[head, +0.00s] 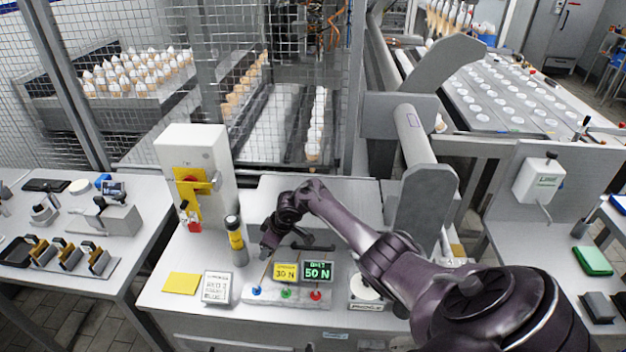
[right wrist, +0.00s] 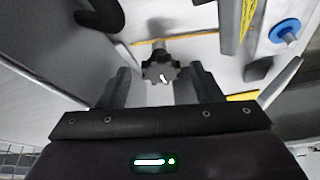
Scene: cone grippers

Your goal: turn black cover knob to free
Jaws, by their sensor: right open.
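The black cover knob (right wrist: 160,72) shows in the right wrist view as a dark lobed knob with a small white mark on its face. It lies between the two fingers of my right gripper (right wrist: 161,84), which are spread apart on either side of it. I cannot tell whether either finger touches it. In the head view my right gripper (head: 268,243) points down over the bench behind the display block, and I cannot make out the knob there. My left gripper is not in view.
A block with two displays (head: 302,271) and blue, green and red knobs stands close to the gripper. A black-and-yellow cylinder (head: 236,243) and a white switch box (head: 193,160) stand to its left. A yellow pad (head: 182,284) lies at the front left.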

